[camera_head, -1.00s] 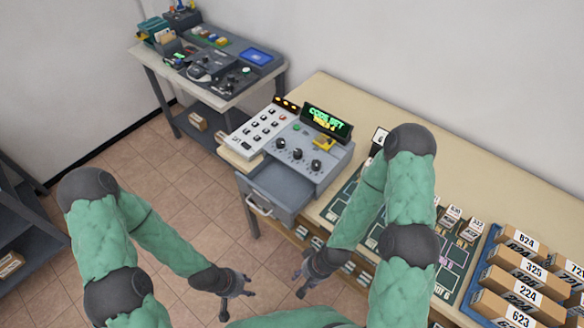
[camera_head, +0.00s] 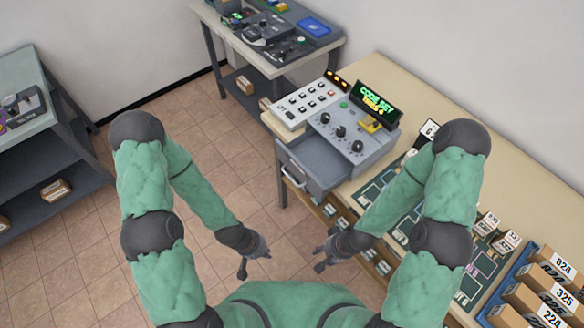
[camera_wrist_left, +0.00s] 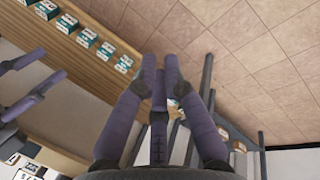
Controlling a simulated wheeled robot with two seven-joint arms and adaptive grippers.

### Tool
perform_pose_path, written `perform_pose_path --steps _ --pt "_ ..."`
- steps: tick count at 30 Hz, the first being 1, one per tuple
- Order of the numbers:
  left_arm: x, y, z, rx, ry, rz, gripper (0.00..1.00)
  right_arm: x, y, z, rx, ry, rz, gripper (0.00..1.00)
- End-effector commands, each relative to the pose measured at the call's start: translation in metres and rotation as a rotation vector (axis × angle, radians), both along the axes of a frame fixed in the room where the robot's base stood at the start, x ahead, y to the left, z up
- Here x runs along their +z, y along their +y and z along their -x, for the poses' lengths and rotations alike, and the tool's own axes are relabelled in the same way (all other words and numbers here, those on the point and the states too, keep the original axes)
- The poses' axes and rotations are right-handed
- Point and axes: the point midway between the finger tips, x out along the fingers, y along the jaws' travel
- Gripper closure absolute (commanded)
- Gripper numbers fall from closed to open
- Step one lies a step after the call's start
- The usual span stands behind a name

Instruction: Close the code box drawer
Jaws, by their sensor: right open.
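The code box (camera_head: 345,135) is a grey console with knobs and a lit green display (camera_head: 376,100) on the beige counter. Its grey drawer (camera_head: 312,163) is pulled out at the front left, its interior showing empty, with a pale handle (camera_head: 292,178) on its front. My left gripper (camera_head: 256,262) is open and empty, below and left of the drawer, apart from it. Its purple-grey fingers (camera_wrist_left: 160,68) also show in the left wrist view with nothing between them. My right gripper (camera_head: 320,262) is open and empty below the drawer, near the counter's front edge.
Boxes with numbers (camera_head: 540,295) stand in a blue tray at the right. A side table (camera_head: 290,50) with devices stands at the back, and a dark shelf (camera_head: 50,150) at the left. The tiled floor (camera_head: 215,160) before the drawer is clear.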

Motion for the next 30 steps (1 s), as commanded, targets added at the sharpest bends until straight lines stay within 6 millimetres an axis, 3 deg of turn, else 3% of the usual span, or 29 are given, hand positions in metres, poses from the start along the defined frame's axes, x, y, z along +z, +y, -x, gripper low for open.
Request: perform_pose_path --steps 7,10,13,17,20,24,27,30 --pt "-0.013 0.025 0.015 0.351 0.323 0.031 1.00 -0.021 0.000 0.000 0.000 0.000 0.000 0.58" --pt "-0.006 0.022 0.014 0.549 0.488 0.116 1.00 -0.031 0.000 0.000 0.000 0.000 0.000 0.58" --pt "0.007 0.015 -0.001 0.742 0.628 0.248 1.00 -0.040 0.000 0.000 0.000 0.000 0.000 0.58" --pt "0.034 0.009 -0.041 0.975 0.767 0.488 1.00 -0.051 0.000 0.000 0.000 0.000 0.000 0.58" --pt "0.061 0.016 -0.085 1.129 0.830 0.720 1.00 -0.060 0.000 0.000 0.000 0.000 0.000 0.58" --pt "0.103 0.047 -0.145 1.275 0.848 1.061 1.00 -0.071 0.000 0.000 0.000 0.000 0.000 0.58" --pt "0.131 0.074 -0.175 1.323 0.825 1.265 1.00 -0.076 0.000 0.000 0.000 0.000 0.000 0.58" --pt "0.151 0.096 -0.193 1.345 0.796 1.402 1.00 -0.079 0.000 0.000 0.000 0.000 0.000 0.58"
